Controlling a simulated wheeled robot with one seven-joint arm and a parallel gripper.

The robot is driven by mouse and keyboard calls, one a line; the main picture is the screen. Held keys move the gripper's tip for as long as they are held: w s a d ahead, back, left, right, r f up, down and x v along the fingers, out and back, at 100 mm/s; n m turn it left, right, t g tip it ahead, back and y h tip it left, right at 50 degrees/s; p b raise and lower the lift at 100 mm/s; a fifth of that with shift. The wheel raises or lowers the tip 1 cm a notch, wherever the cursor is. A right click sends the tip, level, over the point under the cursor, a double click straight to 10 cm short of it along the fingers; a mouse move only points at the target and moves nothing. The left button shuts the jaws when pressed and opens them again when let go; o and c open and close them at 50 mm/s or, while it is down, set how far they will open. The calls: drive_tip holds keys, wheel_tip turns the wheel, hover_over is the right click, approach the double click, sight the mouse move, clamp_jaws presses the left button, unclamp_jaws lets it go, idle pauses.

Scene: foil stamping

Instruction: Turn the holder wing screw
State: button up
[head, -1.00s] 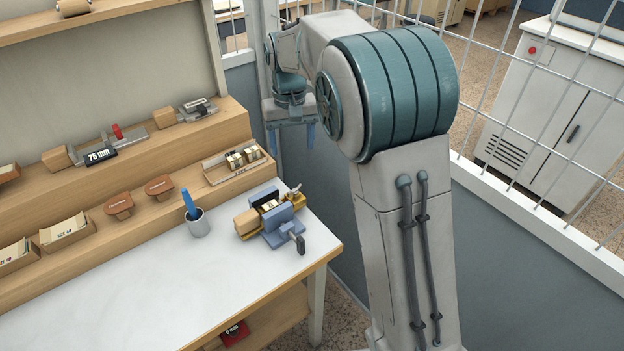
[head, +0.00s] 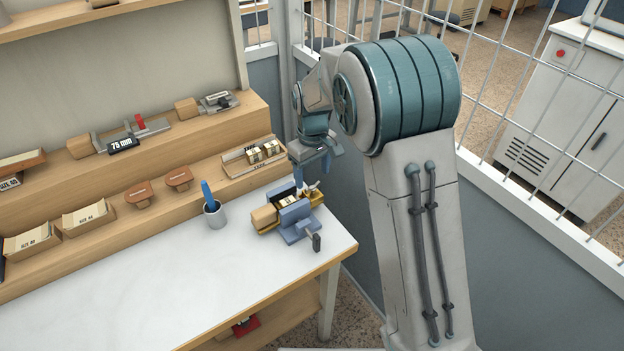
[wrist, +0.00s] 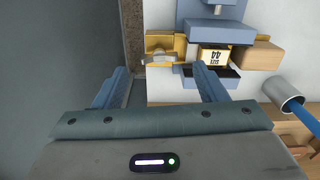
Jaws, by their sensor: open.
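The brass holder with a wooden handle (head: 263,217) sits in the blue vise (head: 297,219) near the right end of the white table. The pale wing screw (head: 312,188) is at the holder's right end. My gripper (head: 312,172) is open, pointing down just above and behind the wing screw. In the wrist view my gripper (wrist: 161,76) has its blue fingers spread, with the screw lying beyond the fingertips, between their lines. It appears empty.
A grey cup with a blue tool (head: 214,215) stands left of the vise. A wooden tray with brass blocks (head: 252,157) sits on the step behind. A mesh fence (head: 500,110) runs along the right. The table's front left is clear.

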sight(312, 185)
drive_tip(key=shift+f, duration=1.8)
drive_tip(key=c, duration=1)
drive_tip(key=shift+m, duration=0.3)
drive_tip(key=o, duration=1)
drive_tip(key=shift+r, duration=0.1)
wheel_tip(312, 185, up, 14)
drive_tip(key=b, duration=0.1)
